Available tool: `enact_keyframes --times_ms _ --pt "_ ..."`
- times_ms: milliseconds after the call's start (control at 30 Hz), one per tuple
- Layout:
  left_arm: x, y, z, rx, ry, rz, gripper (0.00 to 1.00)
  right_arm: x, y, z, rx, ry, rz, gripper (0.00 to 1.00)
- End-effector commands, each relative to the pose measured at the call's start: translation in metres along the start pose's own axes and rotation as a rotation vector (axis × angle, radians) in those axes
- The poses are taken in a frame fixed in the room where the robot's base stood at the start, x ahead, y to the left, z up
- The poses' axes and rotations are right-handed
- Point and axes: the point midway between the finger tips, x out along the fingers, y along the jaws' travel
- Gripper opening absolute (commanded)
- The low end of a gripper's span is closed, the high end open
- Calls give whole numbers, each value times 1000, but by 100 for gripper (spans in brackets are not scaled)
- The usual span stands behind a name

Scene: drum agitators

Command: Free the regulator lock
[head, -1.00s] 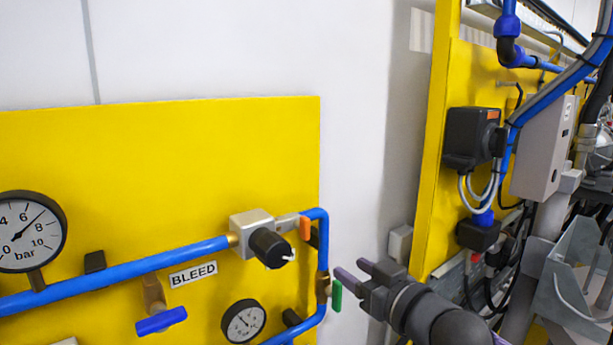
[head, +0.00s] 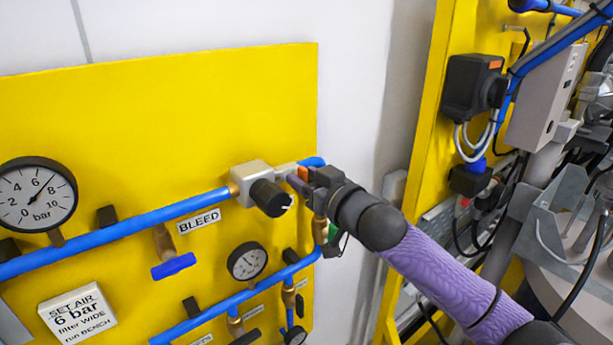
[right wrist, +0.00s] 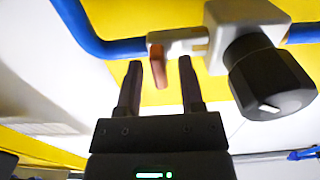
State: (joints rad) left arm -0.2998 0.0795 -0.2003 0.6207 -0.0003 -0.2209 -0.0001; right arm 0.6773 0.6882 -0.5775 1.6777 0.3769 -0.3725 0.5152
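The regulator is a grey block (head: 250,176) with a black knob (head: 268,198) that has a white mark. It sits in a blue pipe on the yellow panel. A small orange lever (head: 303,173) at the regulator's right side seems to be the lock. In the right wrist view, the orange lever (right wrist: 156,72) hangs between the two dark fingers of my right gripper (right wrist: 160,62). The fingers are apart, with gaps beside the lever. In the head view, my right gripper (head: 302,184) partly covers the lever and pipe. My left gripper is not in view.
A large gauge (head: 36,195) and a smaller gauge (head: 247,261) are on the panel. A blue-handled valve (head: 174,266) sits under the BLEED label. A SET AIR 6 bar sign (head: 76,313) is lower left. A second yellow panel with a black box (head: 472,87) stands to the right.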

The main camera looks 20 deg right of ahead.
Motion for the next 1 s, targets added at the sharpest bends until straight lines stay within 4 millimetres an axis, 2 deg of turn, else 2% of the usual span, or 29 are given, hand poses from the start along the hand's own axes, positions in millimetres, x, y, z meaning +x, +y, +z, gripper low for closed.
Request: enact_keyframes --times_ms 33,200,667,1000 --pt "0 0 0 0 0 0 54 0 0 0 0 0 0 36" --pt "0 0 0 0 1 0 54 0 0 0 0 0 0 0" --pt "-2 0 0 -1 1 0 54 0 0 -1 -31 -1 0 0" --pt "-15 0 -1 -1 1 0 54 0 -1 -2 -256 -1 0 0"
